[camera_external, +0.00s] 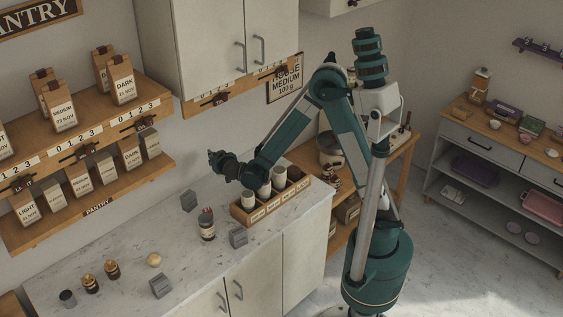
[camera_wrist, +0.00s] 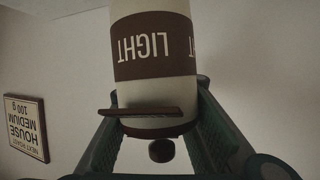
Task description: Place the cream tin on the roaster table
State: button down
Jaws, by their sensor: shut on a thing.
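A cream tin (camera_wrist: 178,90) with a brown band reading LIGHT fills the upper middle of the wrist view. Its lettering is upside down there. My gripper (camera_wrist: 156,100) is shut on it, one teal finger on each side. In the external view my gripper (camera_external: 220,163) is raised above the marble counter, left of the wooden crate; I cannot make out the held tin there. The roaster table (camera_external: 397,160), a wooden table, stands behind and right of my arm, with a large pot (camera_external: 330,150) on it.
The wooden crate (camera_external: 246,216) holds several pale tins. Shelves with coffee bags (camera_external: 123,80) are at left. A wall sign (camera_wrist: 26,127) hangs behind.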

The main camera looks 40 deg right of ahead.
jog(key=d+r+p, duration=0.1)
jog(key=d+r, duration=0.1)
jog(key=d, duration=0.8)
jog(key=d+r+p, duration=0.2)
jog(key=d, duration=0.8)
jog(key=shift+s+d+r+n+y, duration=0.15)
jog(key=shift+d+r+n+y, duration=0.05)
jog(key=shift+d+n+y, duration=0.15)
jog(key=w+a+f+n+y+b, duration=0.1)
jog(key=a+f+y+b, duration=0.15)
jog(key=a, duration=1.45)
jog(key=w+a+f+n+y+b, duration=0.1)
jog(key=a+b, duration=0.3)
jog(key=a, duration=1.3)
jog(key=s+a+y+b, duration=0.1)
jog(key=s+a, duration=0.3)
jog(key=a, duration=0.7)
jog(key=s+a+f+n+y+b, duration=0.1)
jog(key=s+a+b, duration=0.2)
jog(key=a, duration=0.9)
jog(key=s+a+n+y+b, duration=0.1)
jog(key=s+a, duration=0.5)
jog(key=a, duration=0.6)
jog(key=shift+s+a+f+b, duration=0.15)
jog(key=shift+s+f+b, duration=0.2)
jog(key=shift+b, duration=0.45)
